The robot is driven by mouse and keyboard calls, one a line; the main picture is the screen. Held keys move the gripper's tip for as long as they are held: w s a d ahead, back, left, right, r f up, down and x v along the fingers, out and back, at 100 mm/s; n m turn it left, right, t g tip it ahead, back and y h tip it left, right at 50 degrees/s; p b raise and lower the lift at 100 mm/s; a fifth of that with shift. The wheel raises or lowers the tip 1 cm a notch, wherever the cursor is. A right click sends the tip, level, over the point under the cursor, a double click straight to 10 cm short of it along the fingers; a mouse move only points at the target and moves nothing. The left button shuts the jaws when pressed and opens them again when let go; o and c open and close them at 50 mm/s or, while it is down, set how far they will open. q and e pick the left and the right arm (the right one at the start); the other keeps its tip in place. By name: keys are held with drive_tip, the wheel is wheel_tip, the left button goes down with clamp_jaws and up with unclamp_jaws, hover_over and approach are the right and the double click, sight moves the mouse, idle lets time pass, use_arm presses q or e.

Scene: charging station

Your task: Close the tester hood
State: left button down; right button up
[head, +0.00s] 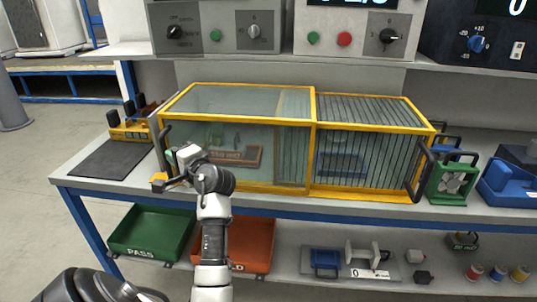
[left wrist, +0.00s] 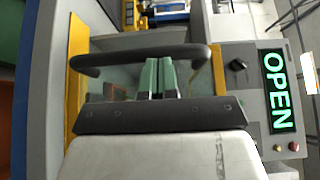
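The tester hood (head: 250,102) is a long yellow-framed enclosure on the bench, with clear panels on the left and dark bars on the right. A brown labelled fixture (head: 250,156) shows through its clear front. A black handle (left wrist: 140,54) crosses the left wrist view; another black handle (head: 422,172) is at the hood's right end. My left gripper (head: 180,160) is at the hood's left end. Its green-faced fingers (left wrist: 158,76) are together, with their tips at the handle bar; contact is unclear. The fingers do not clasp the bar. My right gripper is out of view.
A display (left wrist: 279,92) reads OPEN. A dark mat (head: 105,159) and a yellow rack (head: 132,128) are left of the hood. A green fixture (head: 452,184) stands close to its right end. A shelf of instruments hangs above. Green (head: 150,233) and orange bins are below.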

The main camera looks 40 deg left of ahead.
use_arm(q)
drive_tip(key=s+a+p, duration=0.2)
drive_tip(key=s+a, duration=0.2)
drive_tip(key=a, duration=0.3)
drive_tip(key=shift+s, duration=0.3)
drive_tip(key=shift+r, duration=0.1)
